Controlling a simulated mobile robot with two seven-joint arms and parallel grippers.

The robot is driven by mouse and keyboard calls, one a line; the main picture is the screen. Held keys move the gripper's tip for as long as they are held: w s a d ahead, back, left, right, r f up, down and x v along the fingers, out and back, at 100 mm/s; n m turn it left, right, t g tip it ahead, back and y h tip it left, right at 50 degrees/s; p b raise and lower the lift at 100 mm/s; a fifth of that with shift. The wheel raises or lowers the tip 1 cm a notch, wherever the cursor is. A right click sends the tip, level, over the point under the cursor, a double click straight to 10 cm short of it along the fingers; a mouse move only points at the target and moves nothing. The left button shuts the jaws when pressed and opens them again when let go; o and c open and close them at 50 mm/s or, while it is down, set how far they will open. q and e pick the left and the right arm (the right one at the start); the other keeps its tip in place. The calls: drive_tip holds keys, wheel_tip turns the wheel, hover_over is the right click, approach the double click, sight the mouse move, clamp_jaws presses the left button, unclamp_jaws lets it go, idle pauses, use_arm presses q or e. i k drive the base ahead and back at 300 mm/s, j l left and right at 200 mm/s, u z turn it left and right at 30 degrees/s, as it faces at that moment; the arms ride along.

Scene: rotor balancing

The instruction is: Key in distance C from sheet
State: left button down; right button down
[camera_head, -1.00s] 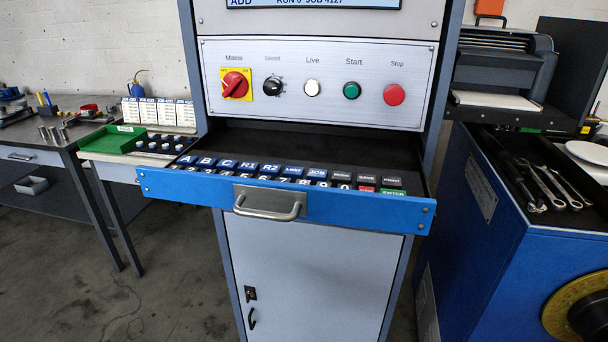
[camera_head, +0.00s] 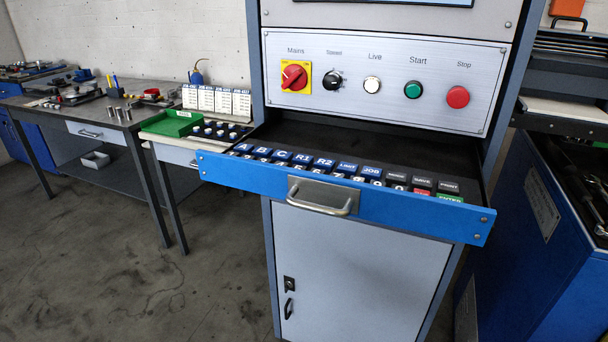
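The keyboard (camera_head: 304,161) sits in the pulled-out blue-fronted drawer (camera_head: 240,177) of the cabinet. Its back row shows blue keys A, B, C (camera_head: 281,155), R1, R2, LIMIT and JOB, then dark keys including PRINT. The front row of number keys, a red key and a green ENTER key (camera_head: 450,198) is partly hidden behind the drawer front. Only the bottom edge of the screen (camera_head: 400,1) shows, with no readable text. White printed cards (camera_head: 217,100) stand on the side table; their writing is too small to read. Neither gripper is in view.
The panel above the drawer has a red mains switch (camera_head: 294,76), a green start button (camera_head: 413,90) and a red stop button (camera_head: 458,97). A green tray (camera_head: 172,123) is on the side table. A blue machine (camera_head: 540,230) stands right. The floor at left is clear.

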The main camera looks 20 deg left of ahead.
sight(282, 156)
drive_tip(key=i+j+u, duration=0.2)
drive_tip(key=u, duration=0.15)
drive_tip(key=i+j+u, duration=0.2)
drive_tip(key=u, duration=0.15)
drive_tip(key=i+j+u, duration=0.2)
drive_tip(key=u, duration=0.15)
